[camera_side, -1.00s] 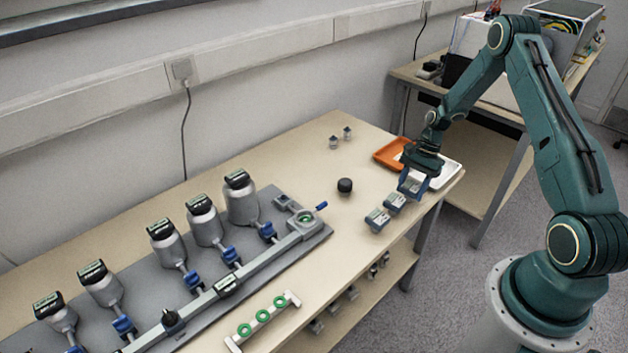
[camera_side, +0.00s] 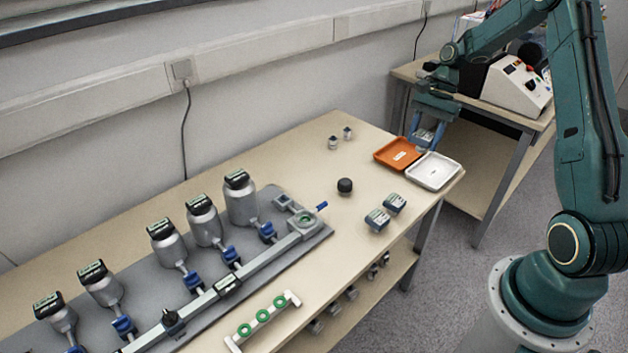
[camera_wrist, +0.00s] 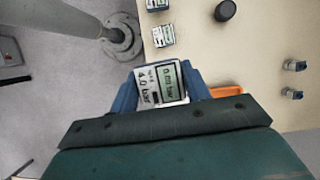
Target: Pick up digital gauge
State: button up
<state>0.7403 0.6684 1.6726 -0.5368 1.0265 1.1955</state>
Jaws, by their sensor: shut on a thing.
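My gripper (camera_side: 424,132) is raised above the orange and white trays at the table's right end. Its blue fingers are shut on a digital gauge (camera_wrist: 160,85), a small grey box whose face shows between them in the wrist view. The gauge has a display and a label that seems to read 4.0 bar. Two similar gauges stand on the table near its front edge, one nearer (camera_side: 377,219) and one farther (camera_side: 395,203). They also show at the top of the wrist view, one lower (camera_wrist: 163,36) and one higher (camera_wrist: 157,5).
The orange tray (camera_side: 384,151) and white tray (camera_side: 450,175) look empty. A black round knob (camera_side: 345,186) and two small fittings (camera_side: 340,138) stand on the table. A grey fixture board (camera_side: 290,250) with several gauge-topped cylinders fills the left. A side table (camera_side: 410,72) with equipment stands behind.

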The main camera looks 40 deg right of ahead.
jog(key=shift+r, duration=1.25)
jog(key=w+a+f+n, duration=0.1)
jog(key=w+a, duration=0.3)
jog(key=a, duration=0.6)
jog(key=w+a+f+n, duration=0.1)
jog(key=w+a+f, duration=0.3)
jog(key=a, duration=0.5)
jog(key=w+a+f+n+g, duration=0.1)
jog(key=w+a+f, duration=0.2)
jog(key=a, duration=0.7)
jog(key=shift+w+a+f, duration=0.25)
jog(key=shift+w+a, duration=0.05)
jog(key=shift+w, duration=0.5)
jog(key=shift+f, duration=0.25)
jog(key=shift+f, duration=3)
jog(key=shift+f, duration=0.3)
